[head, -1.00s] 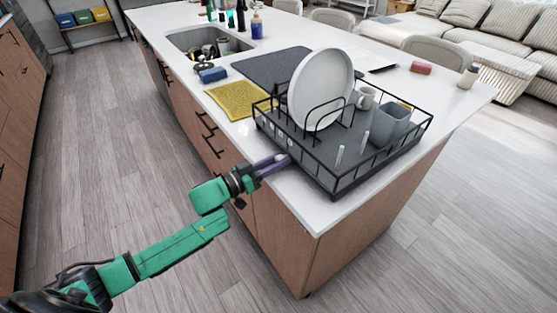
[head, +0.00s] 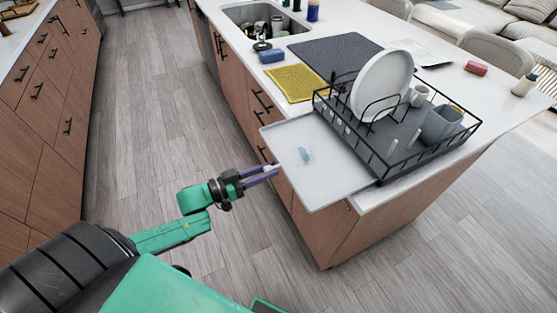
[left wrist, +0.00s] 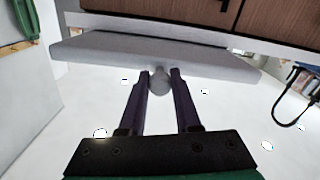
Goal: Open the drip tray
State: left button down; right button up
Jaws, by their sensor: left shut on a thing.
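The drip tray (head: 312,180) is a flat, pale grey tray with a low rim and a blue patch on it. It is slid out from under the black wire dish rack (head: 383,172) and juts past the counter's edge. In the left wrist view the tray's front edge (left wrist: 150,58) spans the picture, with a round grey knob (left wrist: 159,80) on it. My left gripper (head: 274,172) is at the tray's outer edge, its purple fingers shut on the knob. In the left wrist view the fingers (left wrist: 160,84) sit on both sides of the knob. My right gripper is not in view.
The rack holds a white plate (head: 382,84), a mug (head: 419,95) and a grey container (head: 441,124). A yellow mat (head: 296,82), a dark mat (head: 335,52) and a sink (head: 262,12) lie farther back. The floor (head: 150,130) to the left is clear.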

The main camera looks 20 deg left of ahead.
pick_arm(q)
jog(key=shift+s+a, duration=0.35)
jog(key=shift+s, duration=0.05)
jog(key=c, duration=0.9)
grip_release()
jog(key=v, duration=1.4)
jog(key=shift+s, duration=0.25)
jog(key=shift+a, duration=0.15)
